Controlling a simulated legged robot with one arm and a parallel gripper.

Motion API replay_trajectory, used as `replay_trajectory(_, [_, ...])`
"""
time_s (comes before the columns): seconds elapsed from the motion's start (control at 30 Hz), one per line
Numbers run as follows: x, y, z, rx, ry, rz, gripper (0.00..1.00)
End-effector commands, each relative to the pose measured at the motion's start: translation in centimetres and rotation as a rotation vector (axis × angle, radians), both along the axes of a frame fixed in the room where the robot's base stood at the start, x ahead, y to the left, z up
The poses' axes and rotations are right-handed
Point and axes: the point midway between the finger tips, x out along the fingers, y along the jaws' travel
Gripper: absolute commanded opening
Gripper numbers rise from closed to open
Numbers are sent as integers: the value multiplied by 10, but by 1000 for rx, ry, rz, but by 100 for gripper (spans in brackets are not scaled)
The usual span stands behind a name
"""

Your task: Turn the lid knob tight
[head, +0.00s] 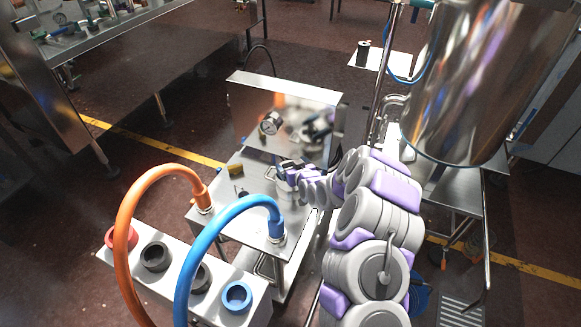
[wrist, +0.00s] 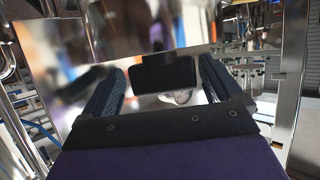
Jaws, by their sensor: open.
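My gripper (head: 287,168) is at the end of my purple and white arm, over the steel table in the head view. In the wrist view its two dark ribbed fingers (wrist: 158,88) stand wide apart. A dark rectangular block (wrist: 167,72) shows between them; I cannot tell whether it is the lid knob or a reflection, and no contact is visible.
Orange (head: 124,222) and blue (head: 186,247) hoses arch at the front. A large steel cylinder (head: 467,90) hangs at right.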

Motion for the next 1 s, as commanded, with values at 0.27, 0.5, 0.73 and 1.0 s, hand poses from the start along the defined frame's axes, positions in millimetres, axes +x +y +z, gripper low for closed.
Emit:
replay_trajectory(0.27, [1, 6, -2, -5, 1, 1, 93])
replay_trajectory(0.5, [1, 5, -1, -4, 2, 0, 74])
replay_trajectory(0.73, [1, 4, -1, -3, 1, 3, 52])
replay_trajectory(1.0, [1, 5, -1, -4, 3, -2, 42])
